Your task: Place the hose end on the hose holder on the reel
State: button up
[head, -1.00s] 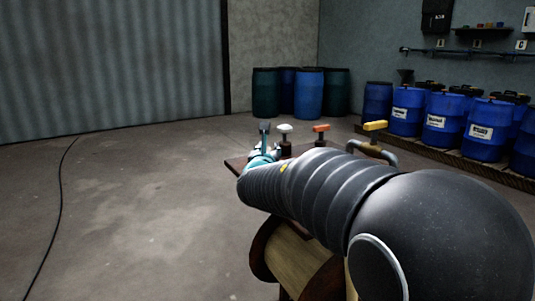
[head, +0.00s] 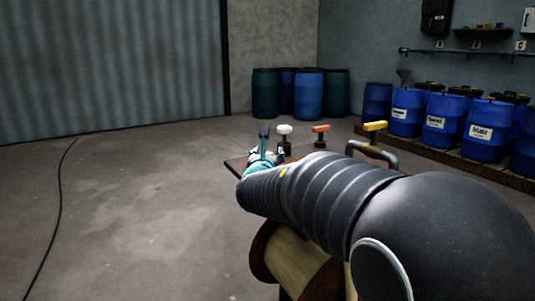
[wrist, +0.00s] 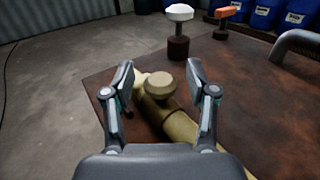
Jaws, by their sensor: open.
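A tan, hose-like tube with a round knob, which looks like the hose end (wrist: 180,128), lies along the rusty brown plate in the wrist view. My gripper (wrist: 160,68) is open, with one finger on each side of the tube's knobbed end. I cannot tell whether either finger touches it. In the head view my gripper (head: 266,148) is at the plate's left corner, and my arm hides most of the plate. The reel (head: 300,265), a pale drum with dark red-brown flanges, is below my arm, partly covered. I cannot make out the hose holder.
On the plate stand a white-topped valve (wrist: 180,30), an orange-handled valve (head: 320,137) and a bent grey pipe (head: 378,153) with a yellow handle. Blue drums (head: 437,131) line the right wall. The floor at left is clear except for a thin black cable (head: 60,190).

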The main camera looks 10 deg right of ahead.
jog(key=v, duration=1.1)
jog(key=shift+s+b, duration=0.2)
jog(key=shift+b, duration=0.2)
dwell(0.5)
